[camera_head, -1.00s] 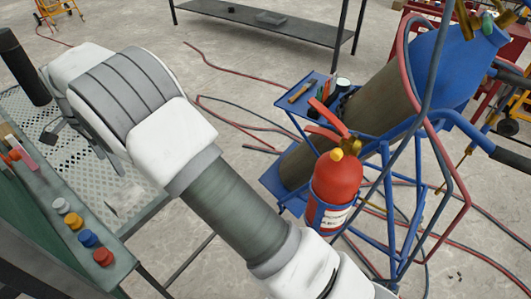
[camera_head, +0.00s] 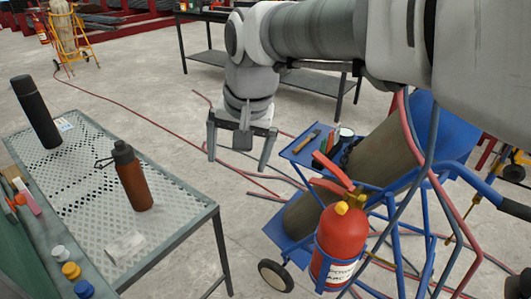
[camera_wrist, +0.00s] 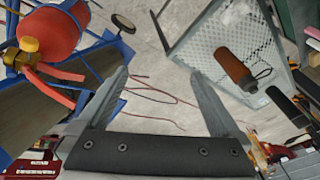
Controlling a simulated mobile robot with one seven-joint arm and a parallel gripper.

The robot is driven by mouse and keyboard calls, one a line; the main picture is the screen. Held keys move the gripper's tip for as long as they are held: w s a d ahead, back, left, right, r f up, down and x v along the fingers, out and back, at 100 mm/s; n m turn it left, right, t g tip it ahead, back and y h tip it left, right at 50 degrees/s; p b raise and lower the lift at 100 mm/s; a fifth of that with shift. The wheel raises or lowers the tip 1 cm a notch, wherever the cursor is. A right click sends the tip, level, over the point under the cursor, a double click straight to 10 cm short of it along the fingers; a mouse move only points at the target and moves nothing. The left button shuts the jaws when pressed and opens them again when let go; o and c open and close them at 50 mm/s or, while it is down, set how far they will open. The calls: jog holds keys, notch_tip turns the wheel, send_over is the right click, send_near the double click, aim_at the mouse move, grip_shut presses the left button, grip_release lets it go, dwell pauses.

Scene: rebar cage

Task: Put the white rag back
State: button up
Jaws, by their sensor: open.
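A small whitish folded piece, which looks like the white rag (camera_head: 125,246), lies on the perforated table (camera_head: 178,238) near its front edge. In the wrist view the perforated table (camera_wrist: 203,42) shows at the upper right, and a faint pale patch near its top may be the rag. My gripper (camera_head: 237,165) hangs fingers-down past the table's right edge, over the floor and apart from the rag. It also shows in the wrist view (camera_wrist: 157,62), with its two fingers spread and nothing between them.
A brown bottle (camera_head: 132,178) and a black cylinder (camera_head: 36,112) stand on the table. A green ledge (camera_head: 40,235) with coloured caps is at left. A blue cart with a red extinguisher (camera_head: 341,240) stands at right. Hoses cross the floor.

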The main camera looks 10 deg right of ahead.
jog(key=s+d+f+n+t, duration=0.1)
jog(key=s+d+f, duration=0.1)
jog(key=s+d, duration=0.2)
jog(key=s+d+f+n+t+h, duration=0.1)
jog(key=s+d, duration=0.3)
jog(key=s, duration=0.5)
jog(key=shift+s+d+f+n, duration=0.2)
jog(key=shift+d+f+n, duration=0.15)
jog(key=shift+n, duration=0.45)
notch_tip(320, 180, up, 20)
jog(key=p, duration=1.9)
jog(key=shift+f, duration=0.25)
